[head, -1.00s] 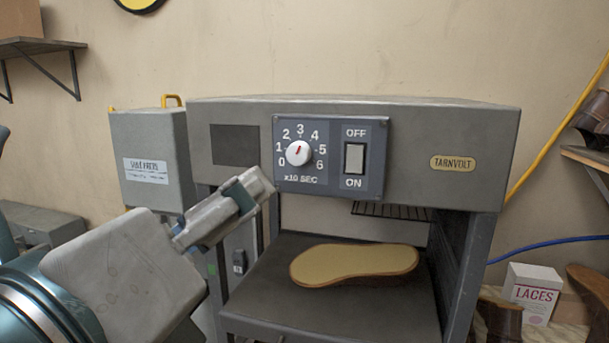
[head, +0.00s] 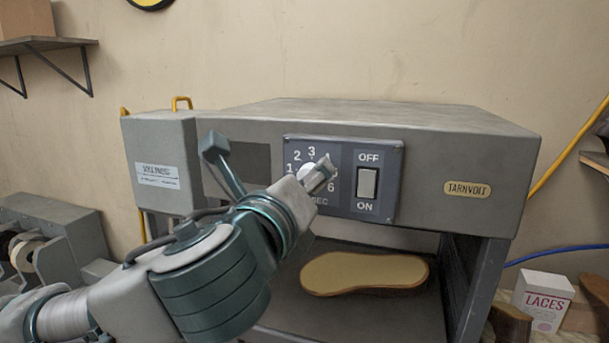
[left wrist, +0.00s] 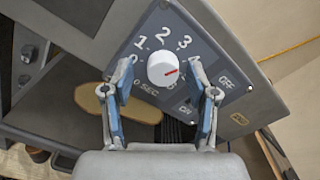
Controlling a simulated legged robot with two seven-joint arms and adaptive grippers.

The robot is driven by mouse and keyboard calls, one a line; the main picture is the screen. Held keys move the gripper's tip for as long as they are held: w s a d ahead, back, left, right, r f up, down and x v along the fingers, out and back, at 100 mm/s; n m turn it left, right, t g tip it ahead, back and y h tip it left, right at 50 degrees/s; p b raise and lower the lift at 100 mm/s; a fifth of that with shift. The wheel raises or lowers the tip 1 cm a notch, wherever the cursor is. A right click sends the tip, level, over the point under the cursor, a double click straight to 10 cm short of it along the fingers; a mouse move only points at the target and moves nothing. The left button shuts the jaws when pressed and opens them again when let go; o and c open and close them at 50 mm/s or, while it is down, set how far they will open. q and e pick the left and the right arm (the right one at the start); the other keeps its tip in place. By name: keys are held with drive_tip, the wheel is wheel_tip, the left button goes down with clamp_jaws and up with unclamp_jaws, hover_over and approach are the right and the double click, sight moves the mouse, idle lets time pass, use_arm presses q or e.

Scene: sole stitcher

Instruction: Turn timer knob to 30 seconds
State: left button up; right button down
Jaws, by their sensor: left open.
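The white timer knob (head: 304,170) sits on the dark dial panel (head: 336,205) on the machine's front. In the head view it is partly hidden by a finger of my left gripper (head: 269,160). In the left wrist view, the knob (left wrist: 161,66) shows between the two fingers of the open gripper (left wrist: 160,72), with the fingers spread wide and apart from it. Its red mark points to the right in that view, past the 3. The numerals beyond the 3 are partly covered by a finger. My right gripper is out of view.
The OFF/ON rocker switch (head: 367,184) is right of the dial. A tan sole (head: 365,272) lies in the bay below. A LACES box (head: 542,300) is at lower right.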

use_arm(q)
drive_tip(key=shift+s+d, duration=0.1)
drive_tip(key=shift+s, duration=0.05)
clamp_jaws()
drive_tip(key=n+b, duration=0.2)
drive_tip(key=n, duration=0.2)
unclamp_jaws()
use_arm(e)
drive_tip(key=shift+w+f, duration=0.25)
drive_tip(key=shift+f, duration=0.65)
